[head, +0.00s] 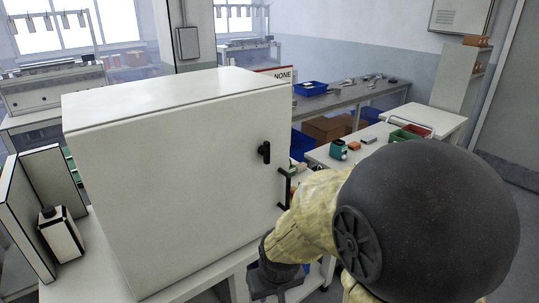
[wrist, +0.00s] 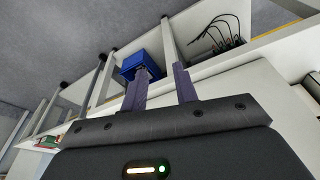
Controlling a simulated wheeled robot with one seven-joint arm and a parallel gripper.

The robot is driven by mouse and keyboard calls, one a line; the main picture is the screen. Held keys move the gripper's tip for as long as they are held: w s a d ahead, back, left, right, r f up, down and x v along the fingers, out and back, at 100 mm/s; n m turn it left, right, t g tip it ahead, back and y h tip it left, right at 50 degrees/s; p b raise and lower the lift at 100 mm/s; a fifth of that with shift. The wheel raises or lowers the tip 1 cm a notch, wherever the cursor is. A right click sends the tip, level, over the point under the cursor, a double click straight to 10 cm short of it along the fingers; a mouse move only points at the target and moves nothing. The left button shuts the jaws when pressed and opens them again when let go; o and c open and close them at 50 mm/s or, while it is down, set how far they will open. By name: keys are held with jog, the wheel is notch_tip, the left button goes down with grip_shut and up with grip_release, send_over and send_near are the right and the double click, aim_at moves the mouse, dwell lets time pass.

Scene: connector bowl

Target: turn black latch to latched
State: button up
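The black latch (head: 265,152) is on the front of a white cabinet (head: 180,170), near the upper right edge of its door. Its handle looks upright in the head view. A black pull handle (head: 284,189) sits below and right of it. In the head view, my arm reaches in from the lower right, and its dark end is low beside the cabinet's lower right edge, below the latch. The fingertips cannot be made out there. In the wrist view, my gripper (wrist: 160,80) is open, its two fingers apart with nothing held. The latch is not in the wrist view.
A side table at right holds a green-and-red bin (head: 410,132) and small parts. A blue bin (wrist: 141,62) and black cables (wrist: 226,35) show on shelving in the wrist view. A white-and-black box (head: 62,235) stands left of the cabinet.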

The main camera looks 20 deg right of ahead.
aim_at(269, 152)
jog(key=shift+o, duration=0.6)
jog(key=w+d+r+t+p, duration=0.2)
jog(key=w+d, duration=0.3)
jog(key=w, duration=0.3)
jog(key=w+d+r+n+t+p, duration=0.1)
jog(key=w+d+r+t+p, duration=0.1)
jog(key=w+d+t, duration=0.3)
jog(key=w+d+r, duration=0.1)
jog(key=w, duration=0.2)
jog(key=shift+r+n+p, duration=0.3)
jog(key=shift+r+p, duration=0.05)
jog(key=shift+p, duration=0.05)
jog(key=w+d+r+n+t+y+p, duration=0.2)
jog(key=d+r+t+y, duration=0.3)
jog(key=r, duration=0.4)
jog(key=shift+d+t+y+p, duration=0.4)
jog(key=shift+d+t+p, duration=0.5)
jog(key=shift+t, duration=0.2)
jog(key=p+x, duration=0.6)
jog(key=x, duration=1.1)
jog(key=shift+w+p, duration=0.2)
jog(key=shift+p, duration=0.15)
jog(key=shift+f, duration=0.1)
grip_shut()
